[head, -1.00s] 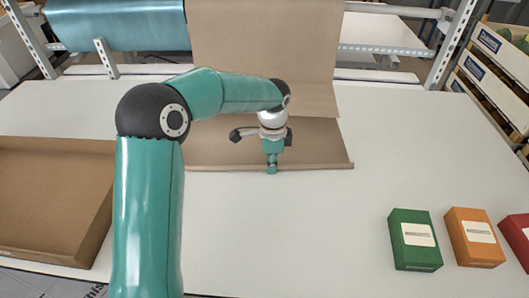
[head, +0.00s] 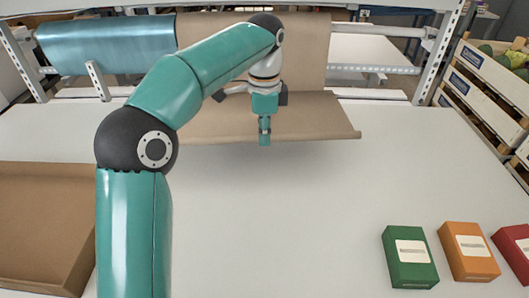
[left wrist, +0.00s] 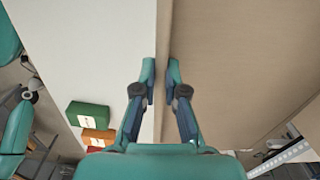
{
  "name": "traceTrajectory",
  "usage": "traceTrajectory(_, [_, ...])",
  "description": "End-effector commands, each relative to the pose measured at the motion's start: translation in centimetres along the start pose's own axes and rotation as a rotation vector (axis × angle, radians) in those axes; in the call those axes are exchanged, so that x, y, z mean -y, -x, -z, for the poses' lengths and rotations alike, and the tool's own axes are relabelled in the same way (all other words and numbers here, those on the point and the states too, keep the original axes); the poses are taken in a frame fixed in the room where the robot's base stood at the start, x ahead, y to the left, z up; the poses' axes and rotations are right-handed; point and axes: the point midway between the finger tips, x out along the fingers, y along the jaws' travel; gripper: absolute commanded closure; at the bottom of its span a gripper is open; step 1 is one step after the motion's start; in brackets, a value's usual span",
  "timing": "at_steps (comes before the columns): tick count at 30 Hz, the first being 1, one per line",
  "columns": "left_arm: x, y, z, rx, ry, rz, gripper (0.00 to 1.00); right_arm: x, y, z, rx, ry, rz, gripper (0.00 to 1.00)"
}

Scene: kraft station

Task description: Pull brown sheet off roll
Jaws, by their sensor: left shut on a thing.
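The brown sheet (head: 310,115) comes down from the brown roll (head: 300,40) at the back of the table and runs forward to a curled front edge. My left gripper (head: 264,135) is shut on the middle of that edge, which appears raised above the white table. In the left wrist view the sheet (left wrist: 235,60) fills the right side, and its edge runs between the fingertips of my left gripper (left wrist: 161,80). The arm hides part of the sheet and roll in the head view. My right gripper cannot be made out.
A blue roll (head: 105,45) sits left of the brown one. An open cardboard tray (head: 75,255) lies at the left. Green (head: 409,257), orange (head: 468,252) and red (head: 515,250) boxes stand at the front right. The white table (head: 300,220) is clear between them.

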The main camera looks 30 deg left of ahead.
Motion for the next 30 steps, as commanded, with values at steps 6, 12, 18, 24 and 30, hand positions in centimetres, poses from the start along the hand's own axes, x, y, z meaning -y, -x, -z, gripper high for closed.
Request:
traceTrajectory(6, [-0.5,2.2,0.0,-0.001,-0.001,0.001,1.0,0.0,0.1,0.0,0.0,0.0,0.0,0.6])
traceTrajectory(12, [-1.9,2.4,-0.1,-0.001,-0.001,0.001,1.0,-0.3,-0.8,0.0,0.0,0.0,0.0,0.6])
traceTrajectory(18, [-3.3,2.5,-0.2,0.0,-0.001,0.001,1.0,-0.6,-1.6,0.0,0.0,0.0,0.0,0.6])
traceTrajectory(24, [-4.5,2.6,-0.4,0.0,-0.001,0.001,1.0,-0.8,-2.2,0.0,0.0,0.0,0.0,0.6])
traceTrajectory(30, [-5.0,2.8,-0.4,0.0,0.0,0.001,1.0,-0.8,-2.3,0.0,0.0,0.0,0.0,0.6])
